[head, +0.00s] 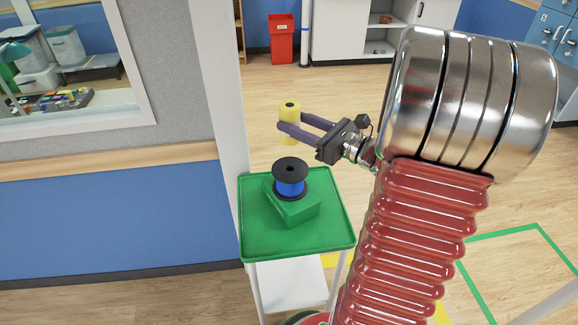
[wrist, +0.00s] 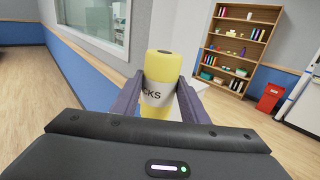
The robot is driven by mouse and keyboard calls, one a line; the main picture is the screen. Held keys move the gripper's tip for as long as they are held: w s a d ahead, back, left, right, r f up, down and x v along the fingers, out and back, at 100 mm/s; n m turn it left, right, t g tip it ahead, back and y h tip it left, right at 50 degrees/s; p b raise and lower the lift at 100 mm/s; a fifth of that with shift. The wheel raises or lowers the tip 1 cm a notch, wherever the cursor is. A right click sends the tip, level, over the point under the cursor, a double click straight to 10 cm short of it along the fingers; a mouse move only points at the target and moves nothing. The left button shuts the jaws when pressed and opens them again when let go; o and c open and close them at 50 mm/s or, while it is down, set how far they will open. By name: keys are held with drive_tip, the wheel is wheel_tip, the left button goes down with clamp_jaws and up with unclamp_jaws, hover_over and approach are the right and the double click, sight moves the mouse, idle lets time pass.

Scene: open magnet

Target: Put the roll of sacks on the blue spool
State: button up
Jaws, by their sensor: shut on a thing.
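The roll of sacks is a yellow upright cylinder (head: 289,108) with a dark hole in its top. My gripper (head: 284,128) is shut on it and holds it in the air, above and behind the spool in the head view. The roll also shows in the wrist view (wrist: 163,66), between the two fingers, with a white label reading "CKS". The blue spool (head: 290,187) has black flanges and stands upright on a green block (head: 297,209). The spool is not seen in the wrist view. The roll and spool are apart.
The block sits on a green tray (head: 258,244) on a small stand beside a grey wall edge (head: 219,90). A red bin (head: 281,42) and white cabinets (head: 350,35) stand at the back. A wooden bookshelf (wrist: 232,50) shows in the wrist view. Open floor lies behind the stand.

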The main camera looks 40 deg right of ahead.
sight(298, 143)
drive_tip(key=shift+f, duration=0.1)
drive_tip(key=shift+f, duration=2.85)
drive_tip(key=shift+f, duration=0.1)
drive_tip(key=shift+s+f, duration=0.1)
drive_tip(key=shift+f, duration=1.85)
drive_tip(key=shift+f, duration=0.1)
drive_tip(key=o, duration=1.2)
drive_tip(key=shift+c, duration=0.2)
